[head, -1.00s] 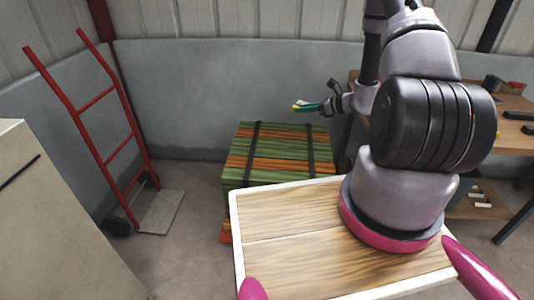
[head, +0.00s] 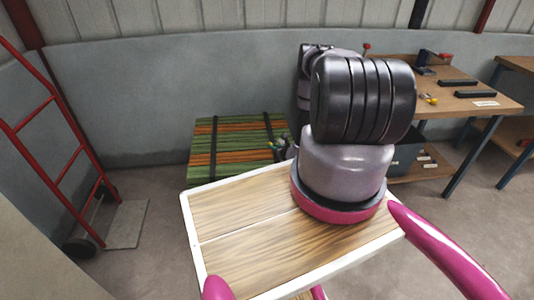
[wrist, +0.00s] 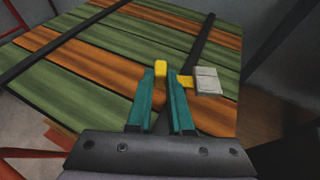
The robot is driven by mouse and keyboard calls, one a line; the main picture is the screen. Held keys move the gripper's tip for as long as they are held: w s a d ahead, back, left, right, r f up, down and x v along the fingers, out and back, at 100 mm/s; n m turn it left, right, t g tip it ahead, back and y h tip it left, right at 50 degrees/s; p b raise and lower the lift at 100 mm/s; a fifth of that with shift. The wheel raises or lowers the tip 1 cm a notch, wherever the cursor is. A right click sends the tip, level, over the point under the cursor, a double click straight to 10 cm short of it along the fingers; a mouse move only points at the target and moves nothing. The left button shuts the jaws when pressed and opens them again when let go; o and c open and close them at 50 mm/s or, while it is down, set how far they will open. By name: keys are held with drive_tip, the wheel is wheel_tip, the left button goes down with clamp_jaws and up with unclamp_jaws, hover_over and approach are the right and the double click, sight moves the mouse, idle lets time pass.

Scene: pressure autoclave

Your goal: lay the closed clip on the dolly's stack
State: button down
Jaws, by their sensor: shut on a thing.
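The stack (head: 235,140) of green and orange slats with two dark straps stands behind my wooden deck, and fills much of the wrist view (wrist: 100,75). My gripper (wrist: 162,92) has teal fingers over the stack's top, shut on a small yellow clip (wrist: 160,68) that shows between the fingertips. A yellow stub and a pale grey block (wrist: 207,80) stick out right of the right finger and seem to belong to the clip. A gap between clip and slats cannot be judged. In the head view my gripper (head: 282,147) is small and partly hidden by my arm.
A red hand truck (head: 60,140) leans at the left, its grey toe plate (head: 126,224) on the floor. A wooden workbench (head: 460,95) with dark bars and small yellow items stands at the right. A grey wall runs behind the stack.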

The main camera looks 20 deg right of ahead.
sight(274, 159)
drive_tip(key=shift+f, duration=2.55)
drive_tip(key=shift+f, duration=0.3)
drive_tip(key=c, duration=0.8)
unclamp_jaws()
drive_tip(key=shift+s+d+r, duration=0.1)
drive_tip(key=shift+s+r, duration=0.1)
drive_tip(key=shift+r, duration=0.25)
drive_tip(key=v, duration=1.1)
drive_tip(key=shift+s+r, duration=0.1)
drive_tip(key=shift+s, duration=0.15)
